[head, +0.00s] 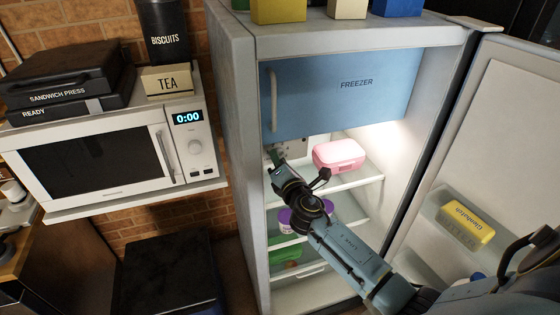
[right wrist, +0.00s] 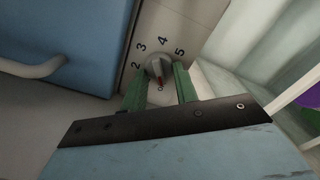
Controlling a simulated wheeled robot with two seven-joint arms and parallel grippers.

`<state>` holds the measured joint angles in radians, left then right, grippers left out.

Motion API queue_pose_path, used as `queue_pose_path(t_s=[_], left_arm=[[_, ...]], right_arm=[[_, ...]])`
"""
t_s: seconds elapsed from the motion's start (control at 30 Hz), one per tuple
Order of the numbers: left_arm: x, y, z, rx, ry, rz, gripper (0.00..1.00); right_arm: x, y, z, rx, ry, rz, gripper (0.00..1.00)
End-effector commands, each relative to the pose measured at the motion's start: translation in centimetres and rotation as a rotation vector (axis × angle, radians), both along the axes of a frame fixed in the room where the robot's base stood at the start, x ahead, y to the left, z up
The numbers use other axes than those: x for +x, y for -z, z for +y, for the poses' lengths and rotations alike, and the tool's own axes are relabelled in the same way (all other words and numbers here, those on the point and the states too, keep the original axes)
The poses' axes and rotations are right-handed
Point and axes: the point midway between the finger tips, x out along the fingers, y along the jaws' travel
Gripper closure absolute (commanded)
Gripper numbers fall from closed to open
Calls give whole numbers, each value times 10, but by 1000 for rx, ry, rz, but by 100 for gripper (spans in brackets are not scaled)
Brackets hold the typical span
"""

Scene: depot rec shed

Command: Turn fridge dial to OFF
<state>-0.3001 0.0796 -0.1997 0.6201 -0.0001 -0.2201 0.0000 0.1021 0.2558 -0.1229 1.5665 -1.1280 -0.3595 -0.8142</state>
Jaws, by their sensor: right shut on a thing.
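The fridge (head: 237,130) stands open. In the right wrist view its grey dial (right wrist: 158,68) sits on a pale panel (right wrist: 188,20) with the numbers 2, 3, 4 and 5 around it. My right gripper (right wrist: 158,82) has its green fingers closed on either side of the dial. A red mark on the dial faces down toward small lettering that is partly hidden between the fingers. In the head view my right gripper (head: 275,154) reaches into the fridge below the freezer door, and the dial is hidden there. My left gripper is out of view.
The blue freezer door (head: 340,95) is shut above my gripper, its handle (head: 272,100) close by. A pink box (head: 339,154) and purple tubs lie on shelves near my arm. The fridge door (head: 510,135) stands open at right. A microwave (head: 95,160) is at left.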

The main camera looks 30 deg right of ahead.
Motion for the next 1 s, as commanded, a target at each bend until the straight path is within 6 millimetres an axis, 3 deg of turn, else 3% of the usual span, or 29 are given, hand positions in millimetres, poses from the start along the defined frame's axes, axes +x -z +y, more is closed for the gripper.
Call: queue_pose_path(t_s=[0.27,0.3,0.43,0.77,1.0], left_arm=[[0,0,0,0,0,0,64],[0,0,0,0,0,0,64],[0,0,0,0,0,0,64],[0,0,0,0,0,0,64],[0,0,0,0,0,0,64]], right_arm=[[0,0,0,-3,-1,0,93],[0,0,0,-3,-1,0,67],[0,0,0,-2,-1,0,50],[-2,0,1,-1,0,0,49],[-36,2,9,1,-1,3,49]])
